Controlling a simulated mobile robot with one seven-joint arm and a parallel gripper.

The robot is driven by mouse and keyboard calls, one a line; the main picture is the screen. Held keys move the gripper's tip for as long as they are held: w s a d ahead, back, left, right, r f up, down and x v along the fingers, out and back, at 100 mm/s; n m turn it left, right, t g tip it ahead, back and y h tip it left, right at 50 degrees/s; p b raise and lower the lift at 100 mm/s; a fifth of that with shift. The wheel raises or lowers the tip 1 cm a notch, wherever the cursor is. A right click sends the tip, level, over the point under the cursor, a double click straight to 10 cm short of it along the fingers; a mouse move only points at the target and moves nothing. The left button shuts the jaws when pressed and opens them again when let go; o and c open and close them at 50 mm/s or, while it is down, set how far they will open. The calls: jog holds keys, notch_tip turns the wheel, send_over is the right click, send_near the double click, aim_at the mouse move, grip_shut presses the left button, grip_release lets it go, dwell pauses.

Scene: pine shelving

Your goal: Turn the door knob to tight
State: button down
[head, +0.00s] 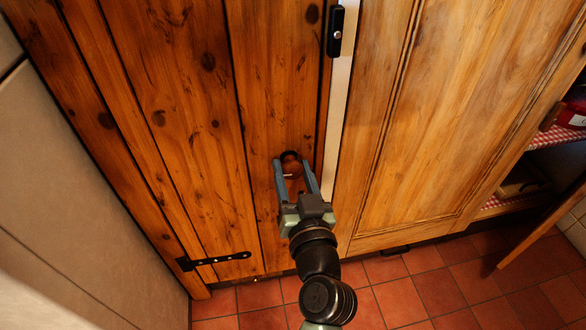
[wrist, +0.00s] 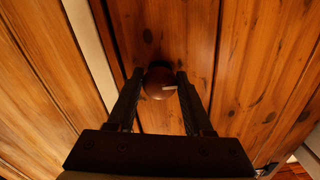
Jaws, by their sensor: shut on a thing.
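The door knob (head: 291,167) is round, dark brown and wooden, set on the plank door (head: 200,120) near its right edge. In the wrist view the knob (wrist: 160,82) shows between the two fingertips, with a small pale mark on its face. My gripper (head: 292,168) reaches up to the door with one finger on each side of the knob and is shut on it; it also shows in the wrist view (wrist: 158,82). The knob's base is partly hidden behind the knob itself. How far the knob is turned cannot be told.
A black latch (head: 336,30) sits above on the pale post beside the door. A black strap hinge (head: 214,261) is at the lower left. A lighter pine cupboard (head: 440,130) stands right, with open shelves (head: 555,137) beyond. Red floor tiles (head: 400,300) lie below.

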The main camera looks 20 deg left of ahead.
jog(key=m+p, duration=0.1)
jog(key=m, duration=0.3)
jog(key=shift+m, duration=0.3)
jog(key=m+p, duration=0.2)
jog(key=m, duration=0.2)
jog(key=shift+r+m, duration=0.1)
jog(key=shift+m, duration=0.2)
jog(key=m+p, duration=0.2)
jog(key=m, duration=0.2)
jog(key=shift+s+m, duration=0.1)
jog(key=shift+m, duration=0.2)
jog(key=shift+m+p, duration=0.75)
jog(key=shift+m, duration=1.25)
jog(key=shift+c, duration=1.5)
grip_release()
